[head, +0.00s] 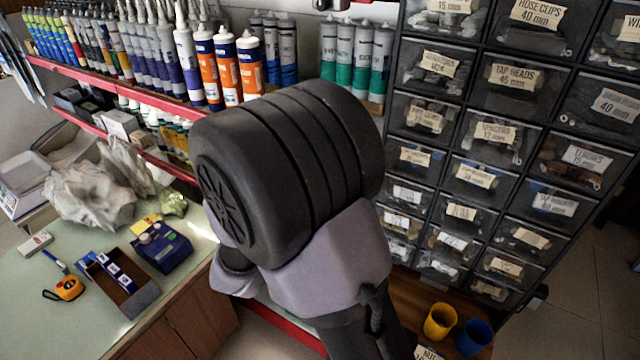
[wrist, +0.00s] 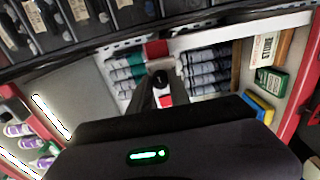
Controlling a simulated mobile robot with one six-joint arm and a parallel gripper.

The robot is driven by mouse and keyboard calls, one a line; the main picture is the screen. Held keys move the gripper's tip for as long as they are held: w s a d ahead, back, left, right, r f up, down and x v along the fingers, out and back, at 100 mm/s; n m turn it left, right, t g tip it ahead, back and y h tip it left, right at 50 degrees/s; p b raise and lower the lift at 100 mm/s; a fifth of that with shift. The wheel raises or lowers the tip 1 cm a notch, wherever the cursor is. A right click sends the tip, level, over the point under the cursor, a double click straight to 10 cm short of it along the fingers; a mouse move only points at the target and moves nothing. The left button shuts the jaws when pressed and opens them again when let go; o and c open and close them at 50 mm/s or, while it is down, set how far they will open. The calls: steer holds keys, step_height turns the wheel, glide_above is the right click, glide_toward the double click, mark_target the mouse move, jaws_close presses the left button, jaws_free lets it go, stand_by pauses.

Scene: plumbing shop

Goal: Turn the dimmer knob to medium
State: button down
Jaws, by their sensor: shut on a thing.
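In the wrist view, my gripper (wrist: 161,72) reaches forward with its two dark fingers close together. A small dark round piece, which looks like the dimmer knob (wrist: 160,79), sits between the fingertips, and the gripper is shut on it. A small white and red patch shows just below it between the fingers. The knob's pointer and any setting marks are too small to read. In the head view, my own arm fills the middle, and I cannot make out the gripper or the knob.
Shelves of sealant cartridges (head: 240,70) stand behind my arm. A labelled drawer cabinet (head: 470,205) is close on the right. A counter (head: 185,275) at lower left holds a tape measure (head: 66,289) and a blue device (head: 161,247). Yellow (head: 440,321) and blue (head: 474,336) cups stand at lower right.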

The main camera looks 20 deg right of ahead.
steer(key=c, duration=1.5)
jaws_free()
steer(key=p+v, duration=0.3)
steer(key=v, duration=1.4)
steer(key=shift+a+p, duration=0.25)
steer(key=shift+p, duration=0.15)
steer(key=shift+s, duration=0.15)
